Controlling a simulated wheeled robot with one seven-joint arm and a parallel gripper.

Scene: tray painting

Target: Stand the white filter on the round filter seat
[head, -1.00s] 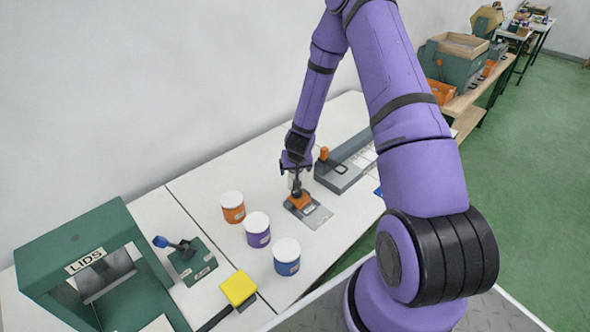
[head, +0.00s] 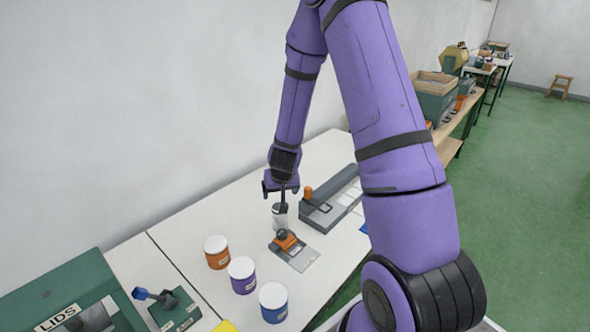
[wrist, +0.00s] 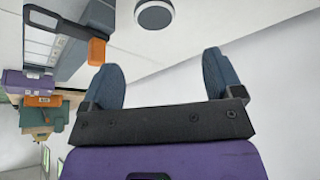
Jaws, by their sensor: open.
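A white cylinder with a dark top (head: 279,217), which looks like the white filter, stands upright on the white table just behind the orange-and-grey fixture (head: 294,250). In the wrist view a round white-rimmed thing with a grey face (wrist: 154,14), likely the same filter, lies beyond my fingers at the top edge. My gripper (head: 281,195) is above the cylinder. The wrist view shows my gripper (wrist: 167,72) with its fingers wide apart and nothing between them. I cannot make out the round filter seat, or what is under the cylinder.
A long grey box with an orange handle (head: 333,198) is right of my gripper. Orange (head: 217,255), purple (head: 243,278) and blue (head: 274,305) white-lidded pots stand at front left. A green LIDS box (head: 65,300) is at lower left. Table left of my gripper is clear.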

